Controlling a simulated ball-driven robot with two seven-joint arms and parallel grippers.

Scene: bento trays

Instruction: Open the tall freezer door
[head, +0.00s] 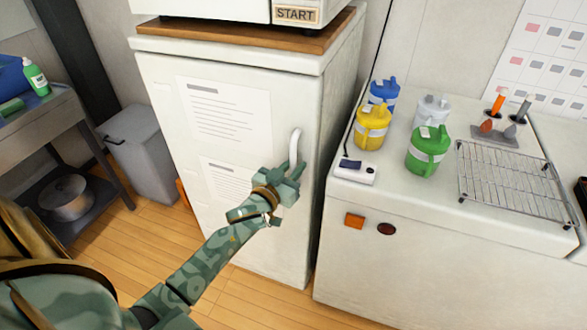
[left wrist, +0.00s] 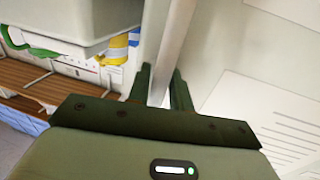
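The tall white freezer (head: 250,215) stands in the middle of the head view, with two printed sheets on its front door. The door looks closed, with no visible gap at its edge. Its pale upright handle (head: 295,148) is near the door's right edge. My left gripper (head: 289,184) is at the lower part of the handle. In the left wrist view, the handle bar (left wrist: 172,50) runs between the two dark green fingers (left wrist: 160,92), which sit close against both its sides. The gripper looks shut on it. My right gripper is not in view.
A white counter (head: 420,270) adjoins on the right, bearing colored jugs (head: 372,128), a small white device (head: 356,172) and a wire rack (head: 515,180). A grey bin (head: 150,160) and a metal table (head: 45,125) stand left. Wooden floor before the freezer is clear.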

